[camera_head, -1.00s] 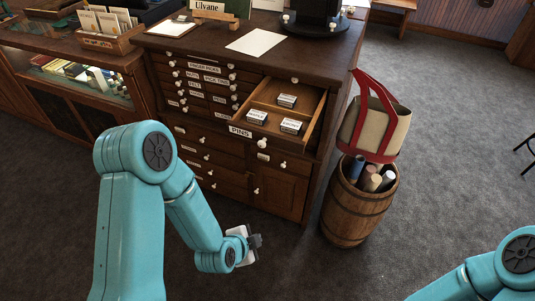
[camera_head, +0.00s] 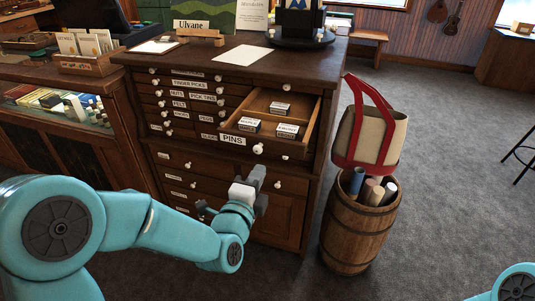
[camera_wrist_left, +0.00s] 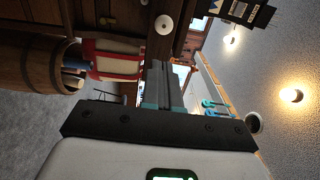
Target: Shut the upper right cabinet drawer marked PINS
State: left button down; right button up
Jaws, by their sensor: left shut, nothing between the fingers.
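The PINS drawer (camera_head: 240,129) stands pulled out at the upper right of the wooden cabinet (camera_head: 205,64). Its front carries a PINS label (camera_head: 232,140) and a white knob (camera_head: 258,149). Several small labelled boxes (camera_head: 287,130) lie inside it. My left gripper (camera_head: 259,176) is shut and empty, below the drawer front in the head view, apart from the label. In the left wrist view its shut fingers (camera_wrist_left: 163,82) point toward a white knob (camera_wrist_left: 164,25); I cannot tell which drawer bears that knob. My right gripper is out of view.
A barrel (camera_head: 352,235) holding rolled tubes stands right of the cabinet, with a red-and-cream bag (camera_head: 372,135) above it. A glass display counter (camera_head: 60,125) is at left. The cabinet top holds a paper sheet (camera_head: 242,55). Grey carpet (camera_head: 440,180) is clear at right.

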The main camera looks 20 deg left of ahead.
aim_at(272, 147)
pick_arm(q)
jog(key=w+p, duration=0.1)
jog(key=w, duration=0.7)
jog(key=shift+w, duration=0.2)
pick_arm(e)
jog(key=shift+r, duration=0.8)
pick_arm(q)
jog(key=shift+w, duration=0.15)
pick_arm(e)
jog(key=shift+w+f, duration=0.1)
